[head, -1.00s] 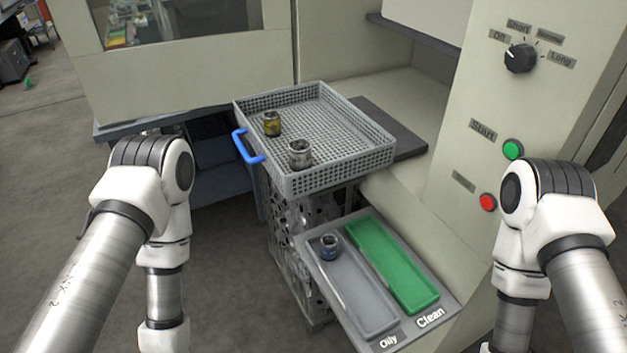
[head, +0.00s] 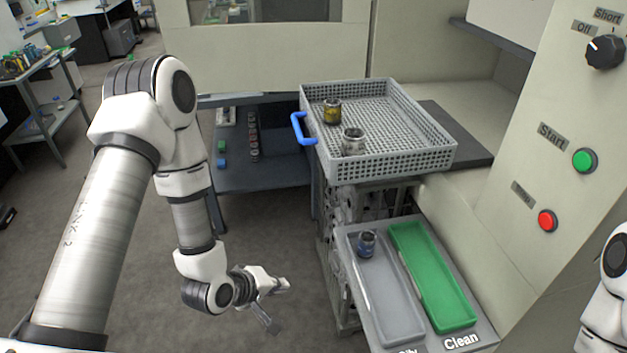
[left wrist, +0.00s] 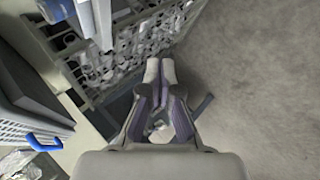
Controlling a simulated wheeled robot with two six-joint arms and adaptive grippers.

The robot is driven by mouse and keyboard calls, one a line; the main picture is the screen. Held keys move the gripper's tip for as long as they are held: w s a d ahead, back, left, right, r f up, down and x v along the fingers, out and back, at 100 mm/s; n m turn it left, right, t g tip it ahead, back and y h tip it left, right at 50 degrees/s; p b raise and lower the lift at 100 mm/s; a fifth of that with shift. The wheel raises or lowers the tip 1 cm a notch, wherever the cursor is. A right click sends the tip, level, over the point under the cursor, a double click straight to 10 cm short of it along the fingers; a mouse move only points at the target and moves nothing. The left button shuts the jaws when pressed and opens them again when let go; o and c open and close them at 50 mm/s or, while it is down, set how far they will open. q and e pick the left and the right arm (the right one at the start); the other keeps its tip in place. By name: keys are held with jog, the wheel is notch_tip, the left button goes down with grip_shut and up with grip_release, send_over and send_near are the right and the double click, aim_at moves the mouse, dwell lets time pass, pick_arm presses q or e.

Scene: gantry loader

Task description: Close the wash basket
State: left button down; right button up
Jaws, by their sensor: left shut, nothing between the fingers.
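The wash basket (head: 385,168) is a grey perforated tray, pulled out toward me from the machine's opening. Its blue handle (head: 302,129) is on its left side; the handle also shows in the left wrist view (left wrist: 43,143). Inside the basket stand a yellowish part (head: 332,111) and a grey metal part (head: 353,141). My left gripper (head: 282,303) is low, left of the trays and below the basket, apart from the handle. Its fingers (left wrist: 160,72) are shut and empty in the left wrist view. My right gripper is out of view; only a bit of that arm shows.
Below the basket, a shelf holds a grey Oily tray (head: 395,317) with a dark blue part (head: 366,243) and a green Clean tray (head: 432,280). Right are a green Start button (head: 585,160), a red button (head: 547,221) and a dial (head: 605,52).

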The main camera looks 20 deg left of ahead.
pick_arm(q)
jog(key=w+a+r+n+t+b, duration=0.3)
jog(key=w+a+r+t+b, duration=0.15)
jog(key=w+r, duration=0.35)
jog(key=n+t+b, duration=0.1)
jog(key=t+b, duration=0.4)
send_near(320, 149)
jog(key=s+a, duration=0.4)
jog(key=s, duration=0.2)
jog(key=w+d, duration=0.1)
jog(key=w, duration=0.3)
jog(key=w+d+p, duration=0.1)
jog(key=w+d, duration=0.1)
jog(key=w, duration=0.1)
jog(key=w+d+p, duration=0.1)
jog(key=w, duration=0.3)
jog(key=shift+w+d+r, duration=0.1)
jog(key=shift+w+d, duration=0.2)
jog(key=shift+d, duration=0.1)
jog(key=shift+w+d, duration=0.15)
jog(key=shift+d, duration=0.05)
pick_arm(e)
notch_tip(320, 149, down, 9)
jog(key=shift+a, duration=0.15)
